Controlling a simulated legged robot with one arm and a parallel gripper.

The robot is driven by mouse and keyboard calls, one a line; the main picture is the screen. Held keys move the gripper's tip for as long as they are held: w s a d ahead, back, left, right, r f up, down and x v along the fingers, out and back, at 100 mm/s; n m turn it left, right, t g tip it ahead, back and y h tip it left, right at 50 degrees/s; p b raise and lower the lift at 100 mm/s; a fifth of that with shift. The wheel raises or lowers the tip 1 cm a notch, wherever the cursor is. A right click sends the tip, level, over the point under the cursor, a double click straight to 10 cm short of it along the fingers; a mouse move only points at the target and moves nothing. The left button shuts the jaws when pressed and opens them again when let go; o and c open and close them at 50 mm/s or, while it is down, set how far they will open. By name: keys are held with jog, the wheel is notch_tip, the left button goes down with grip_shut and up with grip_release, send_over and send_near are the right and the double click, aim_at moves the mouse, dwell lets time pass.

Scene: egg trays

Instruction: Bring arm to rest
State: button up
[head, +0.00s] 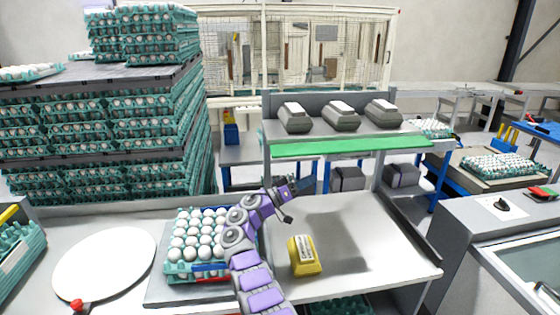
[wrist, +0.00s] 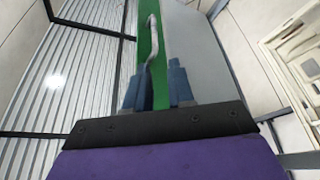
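My purple arm rises from the bottom of the head view, over the right edge of the egg tray, and bends to the right. My gripper (head: 305,185) is at its end, in the air above the worktable (head: 350,235) and below the green-edged shelf. In the wrist view its two blue fingers (wrist: 157,88) stand apart with a gap between them. I see nothing held in the gap. A thin grey curved piece shows behind the fingers; I cannot tell what it is.
A teal tray of white eggs (head: 168,267) sits beside my arm. A yellow block-shaped item (head: 304,256) stands on the table. A white round plate (head: 105,264) lies at left. Above is a green-edged shelf (head: 350,147) with grey devices. Stacked egg trays (head: 105,110) stand at back left.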

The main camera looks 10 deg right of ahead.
jog(key=s+d+r+n+g+y, duration=0.1)
jog(key=s+d+r+n+y, duration=0.35)
jog(key=d+y, duration=0.2)
jog(key=s+n+g+y, duration=0.3)
jog(key=s+y, duration=0.2)
jog(key=s, duration=1.3)
jog(key=s+a+f+g+y, duration=0.1)
jog(key=s+a+f+y, duration=0.2)
jog(key=s, duration=1)
jog(key=s+a+f+y, duration=0.3)
jog(key=s+a, duration=0.3)
jog(key=s, duration=0.7)
jog(key=s+a+f+n+g+y, duration=0.1)
jog(key=s+a+f+y, duration=0.2)
jog(key=s, duration=1.1)
jog(key=a, duration=0.2)
jog(key=shift+a+f+g, duration=0.15)
jog(key=shift+a+g, duration=0.15)
jog(key=shift+y, duration=0.25)
